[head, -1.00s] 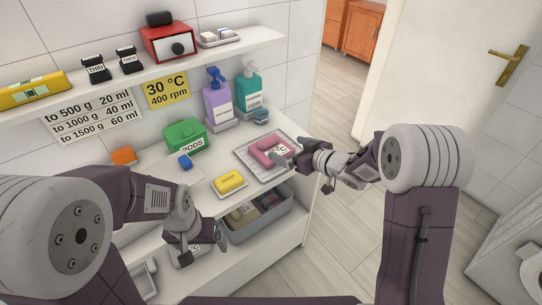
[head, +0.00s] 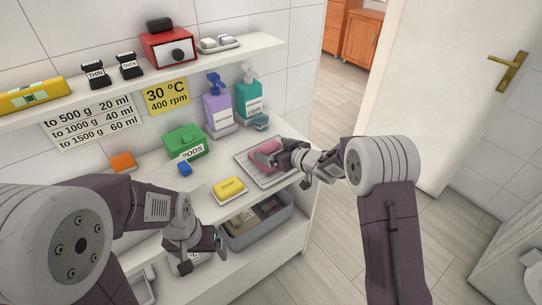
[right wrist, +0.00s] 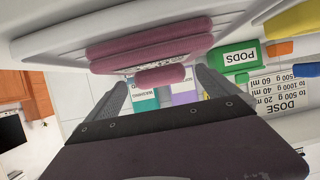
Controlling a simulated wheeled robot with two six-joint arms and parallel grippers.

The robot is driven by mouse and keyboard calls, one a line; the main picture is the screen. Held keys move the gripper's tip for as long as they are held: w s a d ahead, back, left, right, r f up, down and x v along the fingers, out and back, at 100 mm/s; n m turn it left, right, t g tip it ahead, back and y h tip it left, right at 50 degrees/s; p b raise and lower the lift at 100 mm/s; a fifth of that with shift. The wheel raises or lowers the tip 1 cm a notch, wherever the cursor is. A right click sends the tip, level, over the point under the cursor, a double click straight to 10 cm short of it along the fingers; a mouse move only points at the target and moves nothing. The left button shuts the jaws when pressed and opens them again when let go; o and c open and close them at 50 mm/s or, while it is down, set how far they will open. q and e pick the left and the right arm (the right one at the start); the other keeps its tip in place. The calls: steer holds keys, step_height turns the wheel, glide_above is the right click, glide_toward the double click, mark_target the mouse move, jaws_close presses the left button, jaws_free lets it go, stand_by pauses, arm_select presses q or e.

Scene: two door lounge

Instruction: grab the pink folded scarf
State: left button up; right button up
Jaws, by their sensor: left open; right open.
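The pink folded scarf (head: 264,150) lies on a white wire rack (head: 246,163) at the right end of the counter, partly hidden by my right gripper. In the right wrist view the scarf (right wrist: 150,50) shows as stacked pink folds. My right gripper (head: 270,158) is open at the scarf's near right side. In the right wrist view its two fingers (right wrist: 160,82) stand apart, with the end fold between their tips in the picture; I cannot tell whether they touch it. My left gripper (head: 216,248) is open and empty, low in front of the counter, away from the scarf.
A yellow soap bar (head: 229,187) sits left of the rack. A green pods box (head: 185,141), a purple bottle (head: 217,108) and a teal bottle (head: 249,98) stand behind. A grey bin (head: 262,225) is below the counter. Open floor lies to the right.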

steer(key=c, duration=1.5)
step_height(320, 180, up, 4)
steer(key=shift+r+p, duration=0.25)
steer(key=shift+p, duration=0.55)
steer(key=w+d+r+p+v, duration=0.1)
steer(key=p+v, duration=0.1)
steer(key=v, duration=1.1)
steer(key=shift+w+d+r, duration=0.2)
steer(key=shift+w+d, duration=0.05)
steer(key=shift+w, duration=0.1)
